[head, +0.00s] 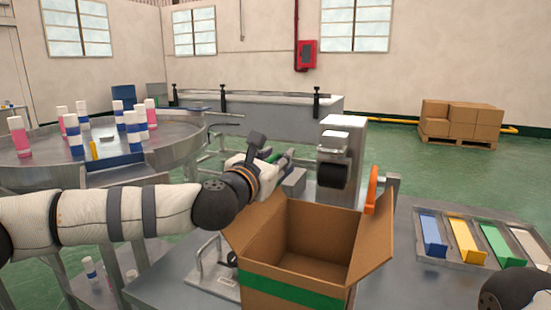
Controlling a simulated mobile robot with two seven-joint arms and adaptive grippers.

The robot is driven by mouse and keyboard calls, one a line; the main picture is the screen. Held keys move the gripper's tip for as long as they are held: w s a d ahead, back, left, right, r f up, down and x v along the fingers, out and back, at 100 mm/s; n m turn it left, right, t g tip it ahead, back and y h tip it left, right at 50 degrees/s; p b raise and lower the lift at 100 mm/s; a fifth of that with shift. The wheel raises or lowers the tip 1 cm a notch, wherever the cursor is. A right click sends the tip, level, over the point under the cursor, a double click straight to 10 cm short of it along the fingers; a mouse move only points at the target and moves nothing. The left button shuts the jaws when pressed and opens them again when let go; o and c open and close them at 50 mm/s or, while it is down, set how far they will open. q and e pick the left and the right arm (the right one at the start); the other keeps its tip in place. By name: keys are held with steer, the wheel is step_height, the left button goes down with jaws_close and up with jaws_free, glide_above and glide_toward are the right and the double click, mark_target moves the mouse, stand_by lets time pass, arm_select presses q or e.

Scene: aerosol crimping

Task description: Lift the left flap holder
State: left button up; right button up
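An open cardboard box (300,262) with a green band stands on the metal table, its left and right flaps spread outward. An orange holder (371,190) stands upright at the right flap. I cannot make out a matching holder at the left flap, where my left arm and hand cover much of the view. My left gripper (283,158) is above and behind the box's left flap, pointing away.
A machine with a black roller (333,175) stands behind the box. A tray (447,262) with blue, yellow, green and white pieces lies at right. A round table (178,150) with several pink and blue-white cans is at left. A metal handle (198,262) sits left of the box.

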arm_select(q)
jaws_close()
steer(key=shift+r, duration=0.1)
steer(key=shift+r, duration=0.1)
